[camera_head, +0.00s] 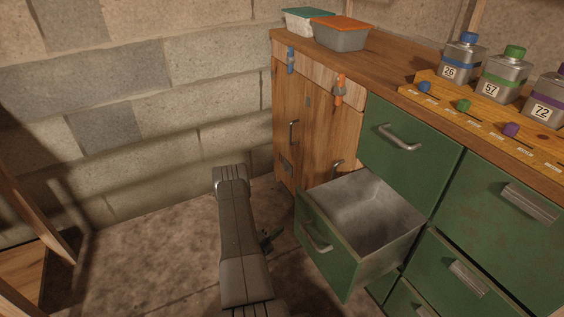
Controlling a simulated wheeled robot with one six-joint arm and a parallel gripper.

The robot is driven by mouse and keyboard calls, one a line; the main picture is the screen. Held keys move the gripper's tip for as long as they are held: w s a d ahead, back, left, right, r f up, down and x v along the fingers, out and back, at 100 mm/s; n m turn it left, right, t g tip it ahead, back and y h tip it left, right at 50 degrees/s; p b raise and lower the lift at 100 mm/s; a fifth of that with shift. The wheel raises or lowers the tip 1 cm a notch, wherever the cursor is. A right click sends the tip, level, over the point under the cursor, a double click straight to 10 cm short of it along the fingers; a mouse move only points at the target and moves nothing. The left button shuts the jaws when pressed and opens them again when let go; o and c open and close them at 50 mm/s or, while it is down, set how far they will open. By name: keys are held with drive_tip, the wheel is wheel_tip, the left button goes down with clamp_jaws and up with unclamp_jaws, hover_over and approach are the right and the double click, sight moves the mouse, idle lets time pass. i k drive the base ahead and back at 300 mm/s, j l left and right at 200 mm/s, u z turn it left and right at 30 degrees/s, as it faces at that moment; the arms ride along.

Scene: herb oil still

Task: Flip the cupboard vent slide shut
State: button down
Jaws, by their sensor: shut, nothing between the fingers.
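The wooden cupboard (318,120) stands at the back left end of the bench, with two doors that look closed.
An open, empty-looking green drawer (322,247) juts out right of my arm, below the cupboard's right side. Orange (339,90) and blue (290,61) latches sit on the doors' top edge. Lidded tubs (342,37) and bottles (505,75) stand on top.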

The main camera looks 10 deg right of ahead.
sight(287, 167)
drive_tip(key=i+j+z, duration=0.1)
drive_tip(key=i, duration=0.75)
